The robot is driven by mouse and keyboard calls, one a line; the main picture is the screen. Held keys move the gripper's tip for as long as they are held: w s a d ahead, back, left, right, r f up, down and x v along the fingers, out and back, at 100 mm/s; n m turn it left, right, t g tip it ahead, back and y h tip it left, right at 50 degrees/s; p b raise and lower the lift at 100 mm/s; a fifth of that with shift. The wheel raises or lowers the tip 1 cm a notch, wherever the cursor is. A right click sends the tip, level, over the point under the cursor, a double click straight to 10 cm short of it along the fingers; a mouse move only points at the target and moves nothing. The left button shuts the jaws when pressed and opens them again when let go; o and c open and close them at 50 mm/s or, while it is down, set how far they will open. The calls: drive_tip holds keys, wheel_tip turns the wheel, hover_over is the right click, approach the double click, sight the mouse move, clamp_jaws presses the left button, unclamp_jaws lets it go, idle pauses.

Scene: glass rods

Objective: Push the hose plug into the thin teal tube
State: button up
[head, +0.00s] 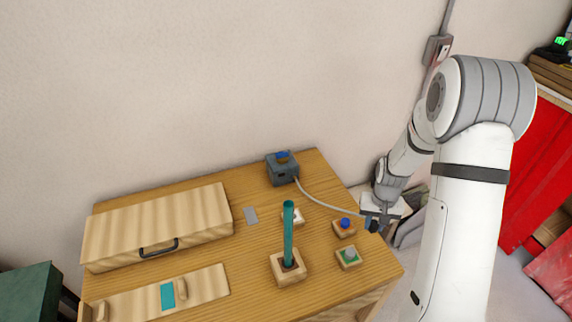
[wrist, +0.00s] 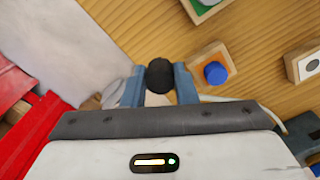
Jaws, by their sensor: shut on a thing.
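The thin teal tube (head: 288,238) stands upright in a wooden block (head: 291,277) near the middle front of the table. My gripper (head: 373,224) is at the table's right edge, to the right of the tube and well apart from it. In the wrist view my gripper (wrist: 160,84) is shut on the black hose plug (wrist: 160,75), held between its blue fingers. The pale hose (head: 325,202) runs from a blue-grey box (head: 283,170) at the back of the table to my gripper. The plug is hard to make out in the head view.
Small wooden blocks with a blue button (head: 345,223), a green button (head: 349,256) and a white-topped face (head: 294,215) stand around the tube. A wooden box with a black handle (head: 158,248) and a panel with a teal patch (head: 167,296) take up the left side.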

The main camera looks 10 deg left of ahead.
drive_tip(key=a+r, duration=0.8)
wheel_tip(320, 180, up, 23)
drive_tip(key=m, duration=0.3)
hover_over(288, 214)
drive_tip(key=w, duration=0.1)
drive_tip(key=shift+a+f+b, duration=0.1)
drive_tip(key=shift+f+b, duration=1.7)
drive_tip(key=shift+f, duration=1.05)
drive_tip(key=shift+f+b, duration=0.4)
drive_tip(key=shift+f, duration=0.15)
drive_tip(key=o, duration=0.7)
